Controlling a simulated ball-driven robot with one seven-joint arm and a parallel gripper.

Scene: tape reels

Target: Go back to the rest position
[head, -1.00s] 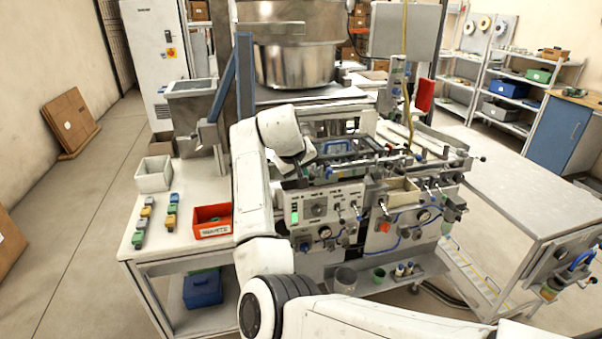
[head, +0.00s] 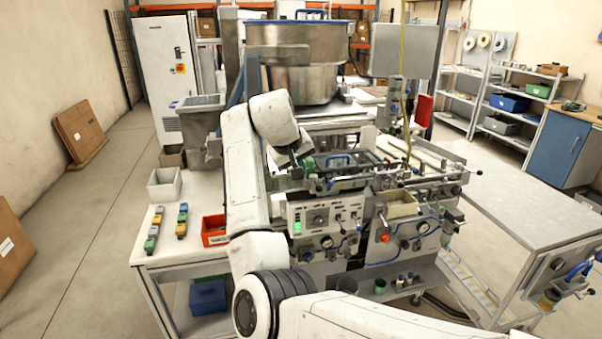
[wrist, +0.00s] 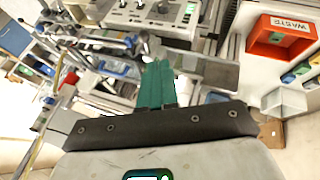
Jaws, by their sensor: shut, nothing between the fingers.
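My gripper shows in the wrist view with its two green fingers (wrist: 156,84) together and nothing between them. In the head view my white arm rises in front of the machine (head: 325,216), and its wrist end bends down over the machine's left part. The fingertips are hard to make out there. In the wrist view the machine's control panel (wrist: 155,12) lies beyond the fingers, and I see no contact.
A red waste bin (head: 212,230), a white bin (head: 164,185) and small coloured blocks (head: 181,219) stand on the left table. A steel vessel (head: 292,55) stands behind my arm. A grey table (head: 530,215) is at right.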

